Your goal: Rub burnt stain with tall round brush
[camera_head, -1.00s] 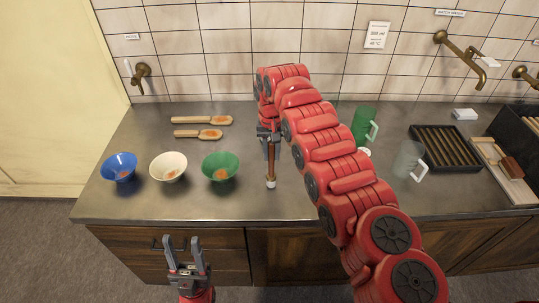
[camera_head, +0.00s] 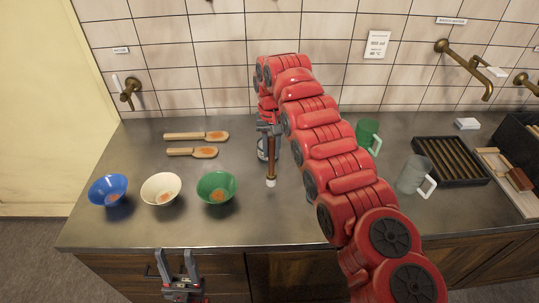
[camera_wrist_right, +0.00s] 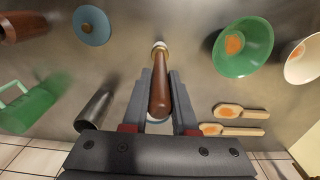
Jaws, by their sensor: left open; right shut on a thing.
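My right gripper (camera_head: 268,128) is shut on the brown handle of a tall round brush, which hangs upright with its pale tip (camera_head: 271,182) down over the counter. I cannot tell whether the tip touches. In the right wrist view the brush handle (camera_wrist_right: 160,95) lies between the fingers. My left gripper (camera_head: 178,264) is open and empty at the counter's front edge. Orange patches show in the blue bowl (camera_head: 108,189), cream bowl (camera_head: 161,188) and green bowl (camera_head: 216,187), and on two wooden spoons (camera_head: 182,137) (camera_head: 178,153).
A grey cup (camera_head: 262,149) stands partly hidden behind the brush. A green mug (camera_head: 367,134), a clear mug (camera_head: 413,174) and a dark slatted tray (camera_head: 452,162) stand to the right. A blue round thing (camera_wrist_right: 92,26) shows in the wrist view. The counter's front middle is clear.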

